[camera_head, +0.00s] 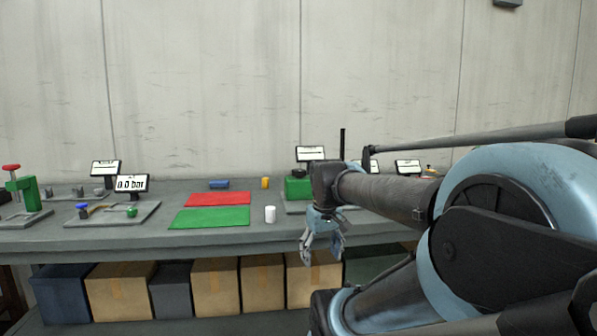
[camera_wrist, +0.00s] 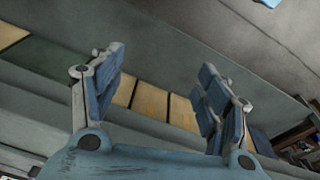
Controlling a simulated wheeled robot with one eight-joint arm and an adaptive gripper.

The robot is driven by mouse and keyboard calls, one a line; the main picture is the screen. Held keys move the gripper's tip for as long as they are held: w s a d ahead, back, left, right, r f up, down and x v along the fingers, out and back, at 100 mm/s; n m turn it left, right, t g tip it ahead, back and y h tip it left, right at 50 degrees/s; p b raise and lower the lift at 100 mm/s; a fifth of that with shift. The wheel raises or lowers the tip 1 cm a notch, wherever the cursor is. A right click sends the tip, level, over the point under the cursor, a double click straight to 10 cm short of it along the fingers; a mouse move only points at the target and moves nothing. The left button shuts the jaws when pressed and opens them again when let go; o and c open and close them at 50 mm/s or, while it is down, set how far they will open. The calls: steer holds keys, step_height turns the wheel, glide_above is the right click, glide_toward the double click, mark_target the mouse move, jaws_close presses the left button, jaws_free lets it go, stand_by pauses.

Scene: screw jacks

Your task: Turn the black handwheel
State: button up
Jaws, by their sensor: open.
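My gripper (camera_head: 321,250) hangs with its fingers pointing down, in front of the workbench's front edge in the head view. In the wrist view my gripper (camera_wrist: 160,62) is open, its two blue-padded fingers wide apart with nothing between them. A green block (camera_head: 297,188) stands on the bench just behind and left of my wrist, partly covered by the arm. A small dark part (camera_head: 298,173) shows on top of it; I cannot tell whether it is the black handwheel. A thin black upright rod (camera_head: 342,143) rises behind my arm. No handwheel shows in the wrist view.
The grey workbench (camera_head: 110,238) holds a red mat (camera_head: 218,199), a green mat (camera_head: 209,218), a white cylinder (camera_head: 270,214) and a green press with a red top (camera_head: 22,190). Cardboard boxes (camera_head: 120,291) stand below the bench.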

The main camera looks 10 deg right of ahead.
steer(key=w+r+n+g, duration=0.1)
steer(key=w+r+n, duration=0.7)
steer(key=w+r, duration=1.3)
steer(key=n+g, duration=0.1)
steer(key=n, duration=0.6)
glide_toward(299, 170)
steer(key=f, duration=0.9)
steer(key=shift+w, duration=0.35)
steer(key=c, duration=1.1)
